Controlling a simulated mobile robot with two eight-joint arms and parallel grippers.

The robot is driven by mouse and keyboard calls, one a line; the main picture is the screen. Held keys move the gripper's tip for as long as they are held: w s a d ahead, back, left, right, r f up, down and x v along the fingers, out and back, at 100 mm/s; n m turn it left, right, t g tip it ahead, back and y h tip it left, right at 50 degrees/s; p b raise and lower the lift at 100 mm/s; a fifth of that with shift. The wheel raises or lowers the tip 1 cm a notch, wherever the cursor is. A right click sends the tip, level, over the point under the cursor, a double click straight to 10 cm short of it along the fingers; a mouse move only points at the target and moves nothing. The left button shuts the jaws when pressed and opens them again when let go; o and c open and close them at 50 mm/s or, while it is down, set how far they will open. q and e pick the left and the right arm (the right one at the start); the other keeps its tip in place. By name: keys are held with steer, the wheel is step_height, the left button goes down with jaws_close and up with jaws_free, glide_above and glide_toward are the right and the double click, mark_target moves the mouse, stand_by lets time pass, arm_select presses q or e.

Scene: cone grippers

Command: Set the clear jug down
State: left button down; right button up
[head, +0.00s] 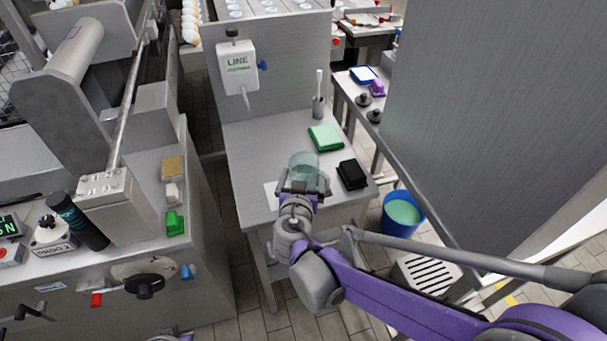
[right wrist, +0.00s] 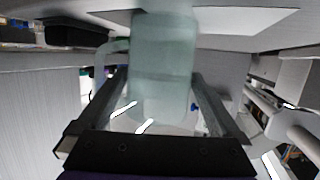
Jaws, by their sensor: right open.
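The clear jug (head: 304,163) is a pale green, see-through vessel at the front part of the steel table (head: 257,150). My right gripper (head: 303,184) is open at its near side. In the right wrist view the jug (right wrist: 162,65) fills the space between the two spread fingers (right wrist: 160,105), with its handle (right wrist: 106,62) on the left. My left gripper is not in view.
A black box (head: 352,174) lies right of the jug, and a green cloth-like pad (head: 325,138) behind it. A white sheet (head: 271,195) lies to the left. A brush in a holder (head: 319,105) stands farther back. A blue bucket (head: 402,214) is on the floor at right.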

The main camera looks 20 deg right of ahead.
steer(key=p+v, duration=0.2)
steer(key=v, duration=0.9)
steer(key=s+d+f+n+g, duration=0.1)
steer(key=s+d+f+g, duration=0.45)
steer(key=s+d, duration=0.2)
steer(key=s+f+n+g+y, duration=0.3)
steer(key=s+f+y, duration=0.1)
steer(key=s, duration=0.6)
steer(key=shift+s+a+f+y, duration=0.25)
steer(key=shift+s+y, duration=0.15)
steer(key=shift+y, duration=0.2)
